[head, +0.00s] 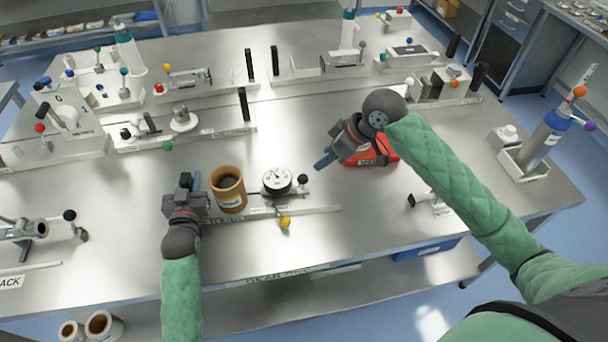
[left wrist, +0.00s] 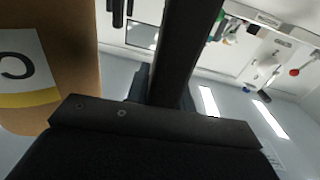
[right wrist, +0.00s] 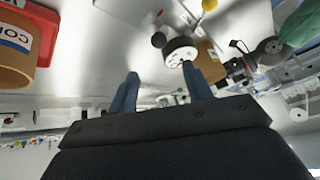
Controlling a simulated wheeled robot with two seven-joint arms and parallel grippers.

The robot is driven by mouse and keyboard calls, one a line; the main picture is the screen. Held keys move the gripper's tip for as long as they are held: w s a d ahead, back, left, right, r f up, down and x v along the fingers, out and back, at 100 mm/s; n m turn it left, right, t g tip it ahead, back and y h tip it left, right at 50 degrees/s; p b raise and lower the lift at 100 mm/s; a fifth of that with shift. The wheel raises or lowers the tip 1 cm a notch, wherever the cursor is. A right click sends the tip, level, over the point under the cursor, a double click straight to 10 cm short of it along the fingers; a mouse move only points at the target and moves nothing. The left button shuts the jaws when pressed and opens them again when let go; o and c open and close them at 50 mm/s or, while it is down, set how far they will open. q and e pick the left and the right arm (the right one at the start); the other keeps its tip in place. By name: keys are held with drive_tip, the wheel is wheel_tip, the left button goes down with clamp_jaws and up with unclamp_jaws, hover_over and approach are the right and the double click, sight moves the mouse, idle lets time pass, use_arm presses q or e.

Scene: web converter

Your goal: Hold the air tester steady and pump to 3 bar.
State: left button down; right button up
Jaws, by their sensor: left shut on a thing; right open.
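The air tester (head: 277,180) is a white dial gauge with a black knob (head: 303,179) at its right, on a pale base strip with a yellow ball knob (head: 285,222). A brown labelled core (head: 228,190) stands left of the gauge. My left gripper (head: 190,182) is at the strip's left end, beside the core. The left wrist view shows it shut on a dark upright bar (left wrist: 185,45), seemingly the tester's handle. My right gripper (head: 323,163) is open and empty, right of and above the gauge. The right wrist view shows the gauge (right wrist: 180,50) beyond its fingertips. The dial reading is too small to tell.
A red tray (head: 384,152) lies under my right forearm. The right wrist view shows another labelled brown core (right wrist: 14,48) at it. Several fixtures with black handles (head: 243,103) line the back. The front-right tabletop is mostly clear.

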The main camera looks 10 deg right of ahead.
sight(305, 177)
drive_tip(key=a+r+n+g+h, duration=0.15)
drive_tip(key=a+n+h, duration=0.3)
drive_tip(key=n, duration=0.95)
drive_tip(key=shift+t+h, duration=0.25)
drive_tip(key=shift+t, duration=0.1)
drive_tip(key=f, duration=0.3)
drive_tip(key=w+f, duration=0.1)
drive_tip(key=f, duration=0.3)
drive_tip(key=w+a+f, duration=0.1)
drive_tip(key=f, duration=0.3)
drive_tip(key=shift+d, duration=0.1)
clamp_jaws()
